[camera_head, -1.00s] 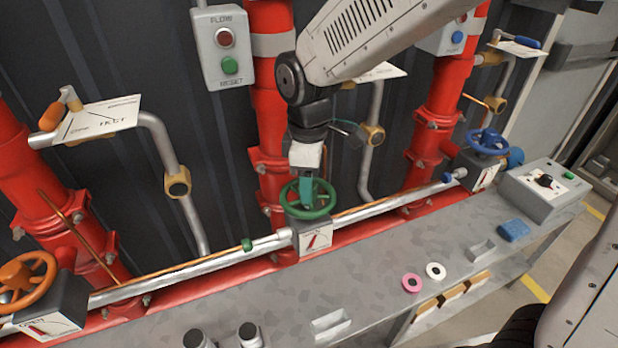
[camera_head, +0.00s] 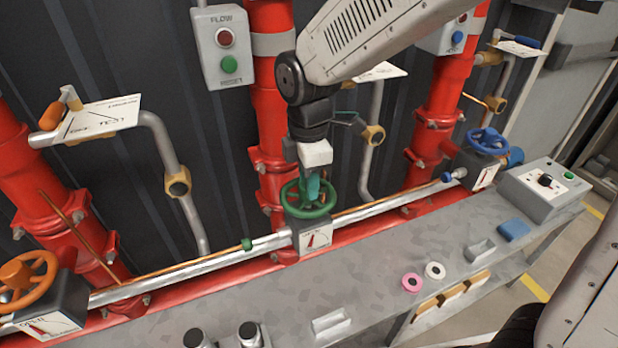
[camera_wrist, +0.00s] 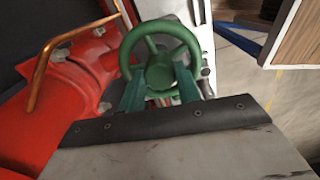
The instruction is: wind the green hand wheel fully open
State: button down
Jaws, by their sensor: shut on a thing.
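The green hand wheel (camera_head: 308,198) sits on a valve box on the pipe, in the middle of the head view. A dial (camera_head: 316,238) with a red needle is on the box's front; the needle stands near upright, its lettering too small to read. My gripper (camera_head: 311,188) reaches down from above onto the wheel. In the wrist view, the two teal fingers of my gripper (camera_wrist: 156,92) are on the near part of the green wheel (camera_wrist: 160,42), either side of its hub area. They are shut on the wheel. The fingertips' exact contact is partly hidden.
An orange hand wheel (camera_head: 25,280) is at far left and a blue hand wheel (camera_head: 488,141) at right. Red pipes (camera_head: 268,120) rise behind.

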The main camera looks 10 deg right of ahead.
jog(key=shift+n, duration=1)
jog(key=shift+w, duration=0.1)
jog(key=shift+n, duration=1.1)
jog(key=n, duration=0.5)
jog(key=c, duration=0.8)
grip_release()
jog(key=shift+c, duration=0.2)
jog(key=shift+r, duration=3.5)
